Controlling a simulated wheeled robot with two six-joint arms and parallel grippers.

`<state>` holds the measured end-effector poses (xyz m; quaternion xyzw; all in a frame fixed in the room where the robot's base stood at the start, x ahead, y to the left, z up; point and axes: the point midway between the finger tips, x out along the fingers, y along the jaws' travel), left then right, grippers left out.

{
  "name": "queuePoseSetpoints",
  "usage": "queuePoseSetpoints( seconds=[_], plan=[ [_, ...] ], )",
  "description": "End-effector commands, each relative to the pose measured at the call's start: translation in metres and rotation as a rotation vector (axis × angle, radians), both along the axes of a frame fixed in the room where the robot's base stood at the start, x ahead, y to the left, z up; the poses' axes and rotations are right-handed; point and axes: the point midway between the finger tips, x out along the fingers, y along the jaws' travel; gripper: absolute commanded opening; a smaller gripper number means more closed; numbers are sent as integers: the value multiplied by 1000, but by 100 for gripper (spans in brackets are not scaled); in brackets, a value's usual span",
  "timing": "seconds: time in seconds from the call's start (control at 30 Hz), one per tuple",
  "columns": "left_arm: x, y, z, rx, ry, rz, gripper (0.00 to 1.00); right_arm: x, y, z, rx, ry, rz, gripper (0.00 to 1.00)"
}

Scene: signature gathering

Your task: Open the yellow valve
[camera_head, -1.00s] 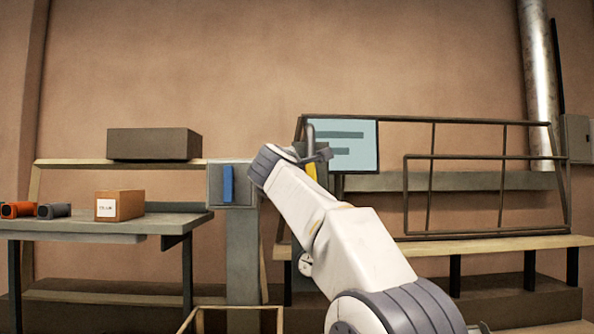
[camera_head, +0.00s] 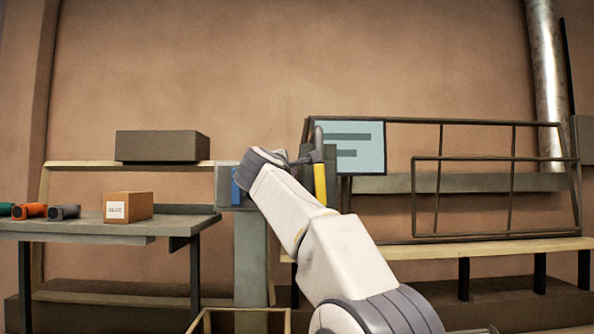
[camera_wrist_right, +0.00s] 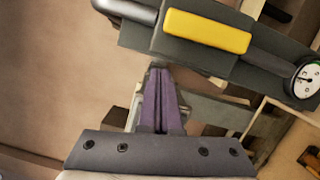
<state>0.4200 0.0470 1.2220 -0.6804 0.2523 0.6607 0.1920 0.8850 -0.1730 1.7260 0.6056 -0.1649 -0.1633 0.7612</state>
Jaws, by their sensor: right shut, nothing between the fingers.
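The yellow valve handle (camera_head: 320,183) stands upright in the head view, on a dark mount left of the blue-grey sign. In the right wrist view the yellow handle (camera_wrist_right: 207,30) is a bar lying along a dark body with a grey pipe. My right gripper (camera_wrist_right: 159,72) is shut and empty, its purple fingers together, pointing at the dark body just below the handle's left end in that view. In the head view my right gripper (camera_head: 306,158) is small and partly hidden by my wrist, just left of the handle's top. I cannot tell if it touches. My left gripper is out of view.
A blue handle (camera_head: 235,186) on a grey panel is partly behind my right arm. A gauge (camera_wrist_right: 304,80) sits near the valve. A table (camera_head: 90,228) at left holds a cardboard box (camera_head: 138,206) and scanner-like tools (camera_head: 32,211). A metal rail frame (camera_head: 490,236) stands right.

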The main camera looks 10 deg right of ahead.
Motion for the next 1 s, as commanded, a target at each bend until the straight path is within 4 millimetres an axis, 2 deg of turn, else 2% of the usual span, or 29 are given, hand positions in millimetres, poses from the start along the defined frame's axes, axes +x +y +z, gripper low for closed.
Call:
queuePoseSetpoints(
  seconds=[0.1,0.2,0.43,0.6,1.0],
  plan=[
    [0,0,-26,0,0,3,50,-26,13,-7,4,-6,1,0],
    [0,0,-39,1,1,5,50,-46,25,-7,3,-5,4,0],
    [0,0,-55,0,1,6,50,-79,42,-4,1,-2,1,0],
    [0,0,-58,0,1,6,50,-88,46,-3,0,1,0,0],
    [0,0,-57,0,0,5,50,-89,46,-2,0,0,-1,0]
  ],
)
